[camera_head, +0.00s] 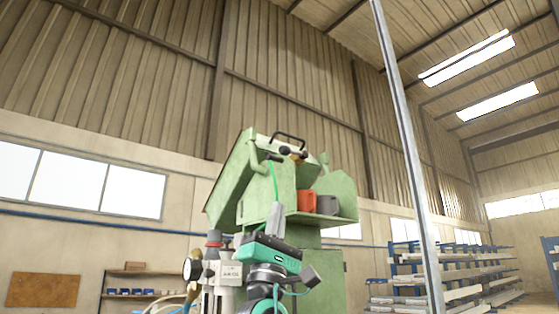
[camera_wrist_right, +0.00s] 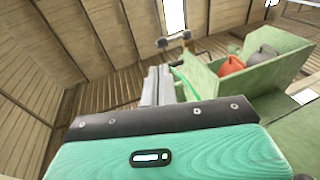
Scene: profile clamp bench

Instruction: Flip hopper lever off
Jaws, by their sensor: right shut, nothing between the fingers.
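The green hopper (camera_head: 232,180) stands in the middle of the head view, its near side partly behind my right arm. At its upper front are a black bar handle (camera_head: 288,137) and a small lever-like part with a tan end (camera_head: 285,150). In the right wrist view a small bar with tan ends (camera_wrist_right: 174,40) shows just beyond the fingertips; I cannot tell whether it is the lever. My right gripper (camera_head: 275,208) is shut and empty, pointing up below these parts. Its grey fingers also show in the wrist view (camera_wrist_right: 158,72). My left gripper is out of view.
A red canister (camera_head: 306,202) and a grey one (camera_head: 327,205) stand on the hopper's green shelf, right of my gripper. A grey post (camera_head: 408,150) rises further right. Blue racks (camera_head: 450,270) stand behind. A grey labelled unit (camera_head: 222,272) is at lower left.

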